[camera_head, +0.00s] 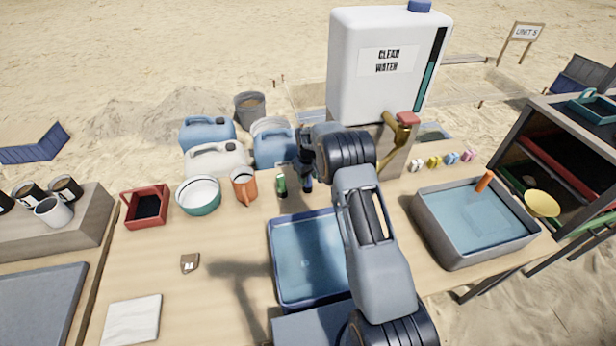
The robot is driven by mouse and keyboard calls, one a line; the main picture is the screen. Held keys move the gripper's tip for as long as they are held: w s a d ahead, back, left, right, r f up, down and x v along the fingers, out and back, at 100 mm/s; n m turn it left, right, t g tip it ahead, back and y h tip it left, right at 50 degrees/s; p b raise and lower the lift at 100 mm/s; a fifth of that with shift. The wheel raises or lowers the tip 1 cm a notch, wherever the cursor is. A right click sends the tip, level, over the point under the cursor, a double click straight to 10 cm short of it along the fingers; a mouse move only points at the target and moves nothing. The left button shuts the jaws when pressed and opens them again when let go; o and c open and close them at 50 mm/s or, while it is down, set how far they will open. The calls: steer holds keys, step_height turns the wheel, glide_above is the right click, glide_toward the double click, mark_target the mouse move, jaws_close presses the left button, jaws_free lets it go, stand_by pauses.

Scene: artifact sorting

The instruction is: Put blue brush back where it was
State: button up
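My gripper (305,165) is behind the blue tray, above the back part of the table, pointing down. My arm partly hides it, and its fingers are too small and dark to tell whether they are open or shut. A small dark upright thing with a bluish tint (308,184), perhaps the blue brush, is directly under the fingers. I cannot tell whether they touch or hold it. A small green and black upright thing (282,185), perhaps another brush, stands just left of it.
An orange jug (244,186), a white-green bowl (198,196) and a red tray (145,207) stand left. Blue jugs and a large water tank (385,85) stand behind. A blue tray (276,262) lies in front; a grey water basin (470,255) is right.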

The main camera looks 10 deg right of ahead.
steer(key=shift+o, duration=0.9)
